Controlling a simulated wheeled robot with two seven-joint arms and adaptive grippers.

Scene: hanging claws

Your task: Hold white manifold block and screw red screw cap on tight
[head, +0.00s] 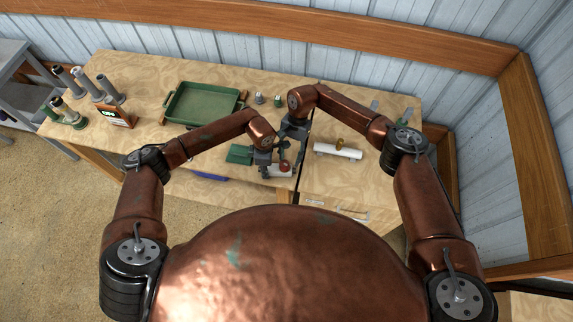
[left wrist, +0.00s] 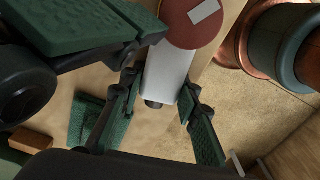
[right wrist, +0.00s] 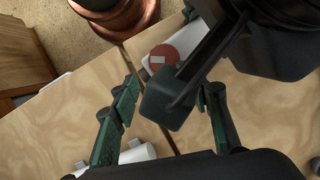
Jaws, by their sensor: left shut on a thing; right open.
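The white manifold block (head: 279,174) is low on the near part of the table, with the round red screw cap (head: 285,165) on its top. In the left wrist view the block (left wrist: 168,72) reaches between my left fingers (left wrist: 163,118), which are shut on its end. The cap (left wrist: 192,22) shows a pale bar across its top. My right gripper is open, its fingers (right wrist: 168,112) apart and empty; it is close to the cap (right wrist: 164,58) and not around it. I cannot tell how tightly the cap sits.
A white cylinder (head: 338,151) with a brass fitting lies right of the block. A green tray (head: 203,104) is at the back left, and a small green pad (head: 239,153) lies left of the block. Grey cylinders (head: 108,90) stand at the far left. A dark seam crosses the table.

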